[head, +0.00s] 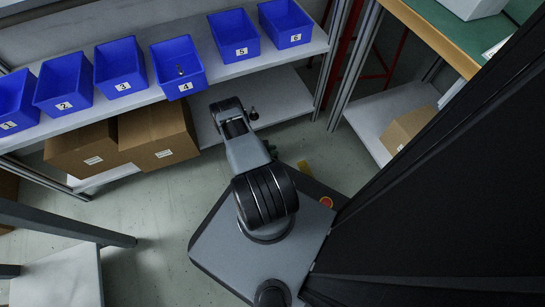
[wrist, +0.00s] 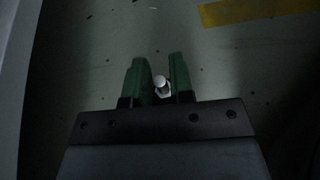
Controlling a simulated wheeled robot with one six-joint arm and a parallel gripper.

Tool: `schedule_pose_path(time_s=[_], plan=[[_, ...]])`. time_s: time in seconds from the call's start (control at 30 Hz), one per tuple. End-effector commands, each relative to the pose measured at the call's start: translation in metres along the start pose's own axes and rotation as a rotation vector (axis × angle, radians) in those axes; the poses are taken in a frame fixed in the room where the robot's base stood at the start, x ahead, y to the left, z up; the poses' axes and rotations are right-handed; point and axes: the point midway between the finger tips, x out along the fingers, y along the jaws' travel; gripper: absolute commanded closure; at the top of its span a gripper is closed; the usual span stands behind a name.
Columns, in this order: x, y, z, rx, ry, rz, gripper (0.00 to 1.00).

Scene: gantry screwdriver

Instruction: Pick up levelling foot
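My gripper (wrist: 160,72) points down at the floor in the wrist view, its two green fingers close together. A small pale part with a rounded end, apparently the levelling foot (wrist: 161,82), sits between the fingers and appears to touch both. Its lower portion is hidden by the gripper body. In the head view my arm is folded above my base, and I cannot make out the fingers or the held part clearly. Another small dark item (head: 180,70) lies in the blue bin numbered 4 (head: 166,57); its kind is too small to tell.
Several numbered blue bins, such as bin 5 (head: 235,50), stand on the white shelf (head: 213,72). Cardboard boxes (head: 158,135) sit on the shelf below. A green-topped bench (head: 432,25) stands at right. A yellow floor strip (wrist: 255,10) shows in the wrist view. Open floor lies left of my base.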

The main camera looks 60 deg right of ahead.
Motion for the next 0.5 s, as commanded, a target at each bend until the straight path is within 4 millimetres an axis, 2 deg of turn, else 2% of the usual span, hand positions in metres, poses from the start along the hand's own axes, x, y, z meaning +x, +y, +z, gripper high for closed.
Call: schedule_pose_path(time_s=[0.03, 0.2, 0.5], plan=[[-0.0001, 0.0001, 0.0, 0.0, 0.0, 0.0, 0.83], [-0.0001, 0.0001, 0.0, 0.0, 0.0, 0.0, 1.0], [-0.0002, 0.0002, 0.0001, 0.0, 0.0, 0.0, 1.0]])
